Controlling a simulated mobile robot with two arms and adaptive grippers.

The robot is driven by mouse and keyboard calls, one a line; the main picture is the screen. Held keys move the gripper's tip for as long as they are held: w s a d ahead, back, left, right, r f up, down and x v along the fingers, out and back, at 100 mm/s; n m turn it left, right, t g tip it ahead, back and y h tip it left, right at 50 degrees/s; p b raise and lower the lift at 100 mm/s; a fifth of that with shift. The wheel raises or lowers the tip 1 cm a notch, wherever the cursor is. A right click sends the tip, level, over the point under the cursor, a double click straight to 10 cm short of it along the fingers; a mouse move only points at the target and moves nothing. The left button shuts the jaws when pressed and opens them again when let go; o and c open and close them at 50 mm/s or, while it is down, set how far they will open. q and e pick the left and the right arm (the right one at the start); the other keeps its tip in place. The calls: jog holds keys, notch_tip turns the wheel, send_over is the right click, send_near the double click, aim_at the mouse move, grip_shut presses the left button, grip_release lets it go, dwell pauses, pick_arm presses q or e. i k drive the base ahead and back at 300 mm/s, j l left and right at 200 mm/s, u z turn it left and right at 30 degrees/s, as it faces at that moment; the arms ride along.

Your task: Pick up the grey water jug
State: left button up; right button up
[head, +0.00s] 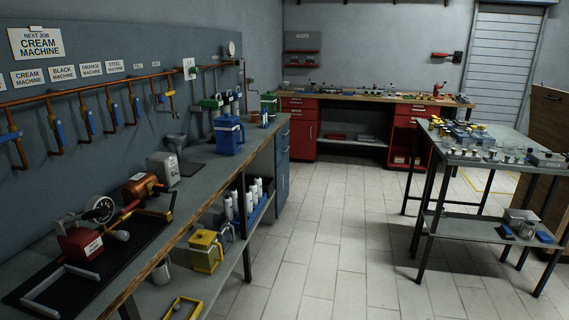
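A grey jug-like container (227,236) stands on the lower shelf of the left bench, beside and partly behind a yellow jug (206,252). It is small and dark in the picture, so I cannot be sure of its details. A blue jug (229,135) stands on the bench top, and a green jug (268,103) stands farther back. Neither of my grippers shows in the head view.
The left bench top (215,165) holds a red machine (80,243) and a light grey canister (162,168). White bottles (250,195) stand on the lower shelf. A metal table (490,140) stands right. The tiled floor (330,240) between is clear.

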aim_at(219, 224)
jog(key=i, duration=1.35)
